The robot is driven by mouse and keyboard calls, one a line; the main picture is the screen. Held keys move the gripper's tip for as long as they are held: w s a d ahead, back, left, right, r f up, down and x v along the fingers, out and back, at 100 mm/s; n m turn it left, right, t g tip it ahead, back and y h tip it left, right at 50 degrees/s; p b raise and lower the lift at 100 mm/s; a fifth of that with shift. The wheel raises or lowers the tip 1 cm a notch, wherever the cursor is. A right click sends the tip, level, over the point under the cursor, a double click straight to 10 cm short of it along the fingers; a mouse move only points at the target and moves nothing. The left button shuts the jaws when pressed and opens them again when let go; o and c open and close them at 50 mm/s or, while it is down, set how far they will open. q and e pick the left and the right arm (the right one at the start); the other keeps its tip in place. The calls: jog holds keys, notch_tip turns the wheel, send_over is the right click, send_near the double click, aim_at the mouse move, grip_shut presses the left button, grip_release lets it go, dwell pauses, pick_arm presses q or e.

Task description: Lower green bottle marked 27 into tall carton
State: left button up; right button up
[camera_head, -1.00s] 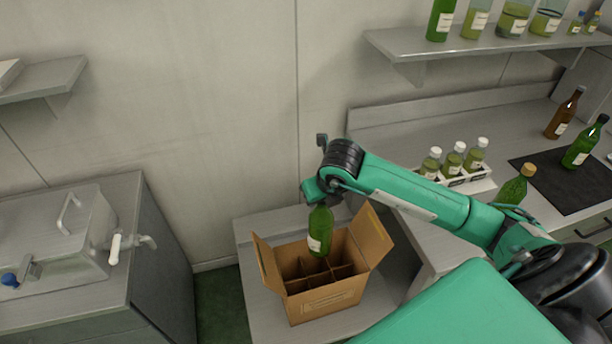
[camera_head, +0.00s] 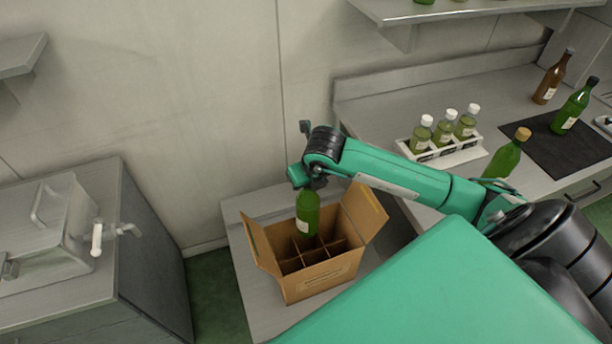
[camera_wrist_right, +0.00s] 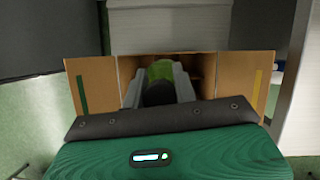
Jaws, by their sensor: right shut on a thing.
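A green bottle (camera_head: 307,212) with a white label hangs upright over the tall carton (camera_head: 322,279), its lower end just at or inside the carton's opening. The label number is too small to read. The carton is open, with flaps spread and dividers inside. My right gripper (camera_head: 310,186) is shut on the bottle's top, above the carton. In the right wrist view the bottle (camera_wrist_right: 160,72) shows between the fingers of my right gripper (camera_wrist_right: 158,90), with the carton (camera_wrist_right: 97,84) behind and its flaps on both sides. My left gripper is not in view.
The carton stands on a low grey table (camera_head: 246,262) near the wall. On the right counter are a white rack (camera_head: 440,154) of small bottles, a green bottle with a tan cap (camera_head: 506,160), and a dark mat (camera_head: 545,143) near more bottles. A steel machine (camera_head: 60,232) stands left.

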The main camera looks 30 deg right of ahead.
notch_tip(320, 180, down, 12)
jog(key=b, duration=0.6)
pick_arm(q)
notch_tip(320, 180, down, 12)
jog(key=b, duration=0.5)
pick_arm(e)
notch_tip(320, 180, down, 6)
jog(key=shift+r, duration=0.2)
jog(key=shift+f+b, duration=0.3)
jog(key=shift+b, duration=0.15)
notch_tip(320, 180, down, 3)
jog(key=b, duration=0.2)
jog(key=shift+b, duration=0.3)
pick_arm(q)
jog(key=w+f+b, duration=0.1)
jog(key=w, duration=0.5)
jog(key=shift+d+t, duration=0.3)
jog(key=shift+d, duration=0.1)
pick_arm(e)
jog(key=shift+f, duration=0.7)
jog(key=o, duration=1.1)
jog(key=shift+o, duration=0.2)
